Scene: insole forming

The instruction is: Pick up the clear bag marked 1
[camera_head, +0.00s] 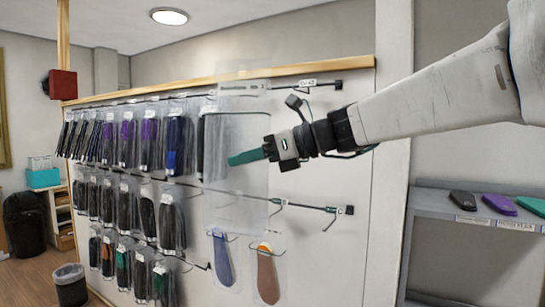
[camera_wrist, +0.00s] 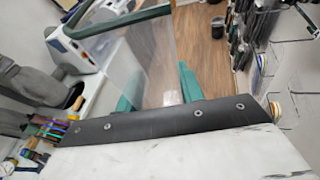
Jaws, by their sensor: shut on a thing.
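My gripper (camera_head: 240,157), with green fingers, is shut on a large clear bag in front of the hanging rack. The clear bag (camera_head: 236,205) looks empty and hangs upright, with a pale header strip at its top. I cannot read a 1 on it. In the wrist view, the clear bag (camera_wrist: 152,62) is a see-through sheet at the green fingers. Part of the gripper is hidden there by the dark wrist edge.
Several bagged insoles (camera_head: 180,145) hang in rows on the wall rack to the left. Rack hooks (camera_head: 310,207) stick out near my arm. A grey shelf (camera_head: 450,200) with insoles is at right. Wood floor (camera_wrist: 205,45) shows clear in the wrist view.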

